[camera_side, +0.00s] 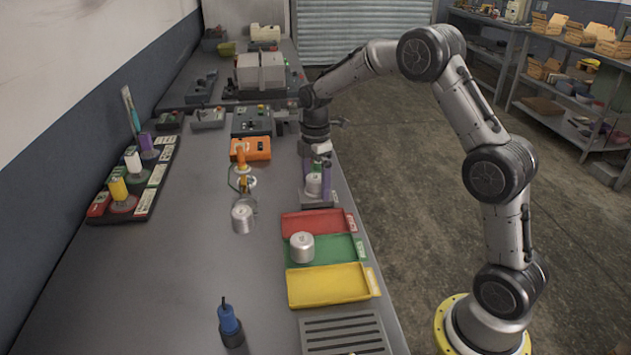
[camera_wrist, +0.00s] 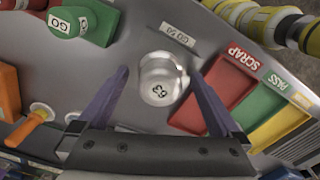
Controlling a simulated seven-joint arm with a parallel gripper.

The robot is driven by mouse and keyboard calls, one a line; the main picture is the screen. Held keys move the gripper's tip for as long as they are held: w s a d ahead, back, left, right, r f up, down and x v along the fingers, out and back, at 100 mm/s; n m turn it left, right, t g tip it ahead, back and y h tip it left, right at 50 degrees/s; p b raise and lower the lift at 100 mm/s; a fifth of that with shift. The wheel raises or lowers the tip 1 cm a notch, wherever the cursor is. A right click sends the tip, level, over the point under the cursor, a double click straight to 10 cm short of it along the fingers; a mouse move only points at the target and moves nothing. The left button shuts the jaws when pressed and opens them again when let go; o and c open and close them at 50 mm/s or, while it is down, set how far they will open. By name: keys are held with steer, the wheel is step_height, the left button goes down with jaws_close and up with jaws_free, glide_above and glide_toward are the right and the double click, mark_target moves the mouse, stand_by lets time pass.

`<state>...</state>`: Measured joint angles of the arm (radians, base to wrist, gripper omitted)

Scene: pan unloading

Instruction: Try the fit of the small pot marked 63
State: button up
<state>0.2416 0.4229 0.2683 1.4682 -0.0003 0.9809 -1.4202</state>
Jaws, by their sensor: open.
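The small pot marked 63 (camera_wrist: 160,90) is silvery and stands upright, its number showing on top in the wrist view. My gripper (camera_wrist: 160,75) is open, with one purple finger on each side of the pot and a gap to each. In the side view, my gripper (camera_side: 318,182) points down behind the red tray, with a silvery pot (camera_side: 314,184) between its fingers. Another silvery pot (camera_side: 242,219) stands on the bench to the left, and one more (camera_side: 302,247) stands at the green tray. Their markings are not readable there.
The red tray (camera_side: 310,223), marked SCRAP, the green tray (camera_side: 342,248), marked PASS, and the yellow tray (camera_side: 328,285) lie in a row. An orange device (camera_side: 250,149) stands behind. A rack with coloured gauges (camera_side: 155,178) is at left.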

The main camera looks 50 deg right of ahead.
step_height(320, 180, up, 14)
stand_by(0.6)
steer(key=shift+f, duration=0.1)
steer(key=shift+c, duration=0.9)
steer(key=shift+f+n, duration=0.6)
steer(key=shift+f, duration=0.05)
steer(key=c, duration=0.7)
steer(key=shift+f, duration=0.4)
steer(key=c, duration=0.5)
step_height(320, 180, down, 4)
steer(key=shift+r, duration=0.1)
jaws_close()
steer(key=shift+f, duration=1.05)
steer(key=shift+f, duration=0.9)
